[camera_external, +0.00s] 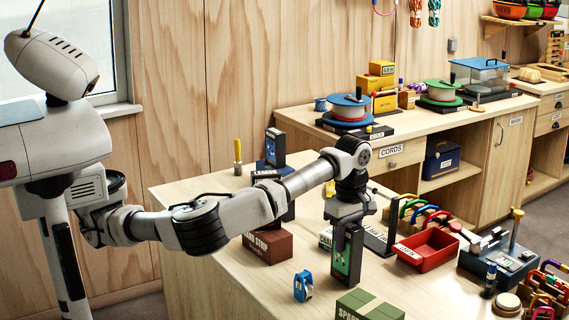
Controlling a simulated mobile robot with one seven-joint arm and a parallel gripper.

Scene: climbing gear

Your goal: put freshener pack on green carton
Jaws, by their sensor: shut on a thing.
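My gripper (346,232) points down over the near table and is shut on a dark upright pack with a green edge, which looks like the freshener pack (347,264). The fingers cover its upper part. From this view I cannot tell whether its lower end touches the table. The green carton (368,306), with a lighter stripe and lettering starting "SPAR", sits at the bottom edge of the picture, in front of and slightly right of the pack. Its lower part is cut off by the picture edge.
A blue tape-like item (303,286) stands left of the carton. A brown box (267,246) sits behind it. A red tray (427,249) and a rack of coloured carabiners (425,213) are to the right. A dark grey case (500,258) stands farther right.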

